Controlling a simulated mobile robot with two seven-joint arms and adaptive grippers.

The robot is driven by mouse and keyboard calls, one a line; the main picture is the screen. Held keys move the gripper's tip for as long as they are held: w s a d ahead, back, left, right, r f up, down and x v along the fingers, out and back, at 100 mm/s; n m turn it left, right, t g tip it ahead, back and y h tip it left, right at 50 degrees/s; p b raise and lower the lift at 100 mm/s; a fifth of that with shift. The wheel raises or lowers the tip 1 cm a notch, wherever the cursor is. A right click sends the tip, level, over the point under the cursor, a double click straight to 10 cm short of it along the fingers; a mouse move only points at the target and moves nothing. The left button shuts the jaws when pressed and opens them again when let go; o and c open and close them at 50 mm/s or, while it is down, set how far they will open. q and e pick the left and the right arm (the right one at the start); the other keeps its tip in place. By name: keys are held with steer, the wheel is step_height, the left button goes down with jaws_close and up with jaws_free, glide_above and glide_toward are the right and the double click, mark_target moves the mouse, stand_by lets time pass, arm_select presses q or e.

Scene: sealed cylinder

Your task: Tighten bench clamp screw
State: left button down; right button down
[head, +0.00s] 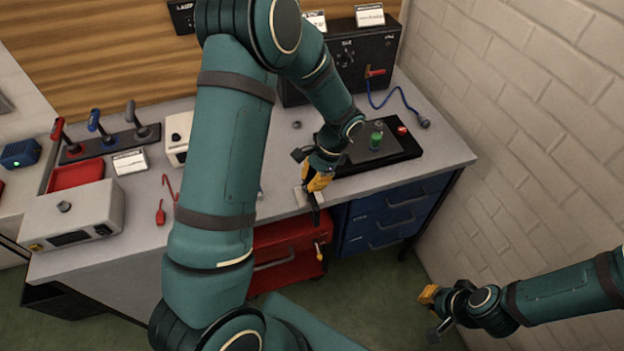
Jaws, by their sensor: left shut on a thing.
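The bench clamp (312,202) is at the front edge of the grey workbench, with a pale plate on top and a dark part hanging over the edge. My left gripper (318,182), with yellow fingertips, is directly above it and shut on what appears to be the clamp screw. The fingers hide most of the screw. My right gripper (428,295) is low over the floor at the right, away from the bench. Its fingers are too small and turned to show whether they are open.
A black tray (405,152) holds a green cylinder (376,141) and a red button (402,130). A black box (372,52) with a red lever stands behind. Red drawers (285,262) and blue drawers (385,222) are below. A brick wall (530,130) bounds the right.

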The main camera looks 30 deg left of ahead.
arm_select(q)
steer(key=shift+s+m, duration=0.1)
steer(key=shift+m, duration=0.5)
stand_by(0.6)
steer(key=c, duration=1)
jaws_free()
steer(key=v, duration=1.2)
steer(key=shift+s+d, duration=0.1)
steer(key=shift+d, duration=0.15)
steer(key=shift+f, duration=0.1)
